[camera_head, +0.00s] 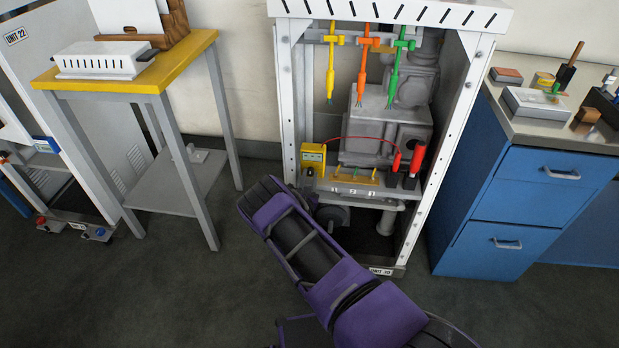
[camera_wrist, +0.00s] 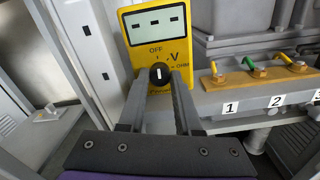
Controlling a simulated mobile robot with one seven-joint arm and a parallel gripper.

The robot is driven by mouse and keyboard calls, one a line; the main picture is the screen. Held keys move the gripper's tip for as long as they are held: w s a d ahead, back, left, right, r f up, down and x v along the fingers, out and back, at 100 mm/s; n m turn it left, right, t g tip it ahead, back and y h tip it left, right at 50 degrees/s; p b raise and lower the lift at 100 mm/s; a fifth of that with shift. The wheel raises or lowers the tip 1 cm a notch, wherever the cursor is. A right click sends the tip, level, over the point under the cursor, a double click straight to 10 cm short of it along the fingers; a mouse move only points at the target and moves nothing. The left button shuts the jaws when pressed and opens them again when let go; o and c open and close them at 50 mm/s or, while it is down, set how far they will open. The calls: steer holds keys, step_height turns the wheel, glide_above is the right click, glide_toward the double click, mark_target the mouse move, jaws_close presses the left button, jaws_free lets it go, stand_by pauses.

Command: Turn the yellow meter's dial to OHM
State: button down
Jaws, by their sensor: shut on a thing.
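The yellow meter (camera_head: 313,154) stands on the shelf at the left inside the white frame. In the wrist view the meter (camera_wrist: 133,62) faces me, with short dashes on its grey display (camera_wrist: 156,25). Its round black dial (camera_wrist: 159,73) sits below the display. The dial's white mark stands upright, toward the OFF label; V and OHM labels are to the right of it. My gripper (camera_wrist: 160,82) is shut on the dial, one grey finger on each side. In the head view my purple arm reaches toward the meter and the fingertips are hard to make out.
Numbered terminals with coloured wire ends (camera_wrist: 260,72) are right of the meter. A red lead (camera_head: 365,138) arcs to red probes (camera_head: 416,160). A yellow-topped table (camera_head: 130,78) stands left, a blue cabinet (camera_head: 520,215) right.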

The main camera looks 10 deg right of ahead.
steer(key=m, duration=0.8)
steer(key=shift+m, duration=0.3)
steer(key=m+p, duration=0.1)
steer(key=m, duration=0.3)
steer(key=shift+m, duration=0.3)
steer(key=m, duration=0.4)
steer(key=shift+m, duration=0.3)
steer(key=c, duration=0.6)
jaws_free()
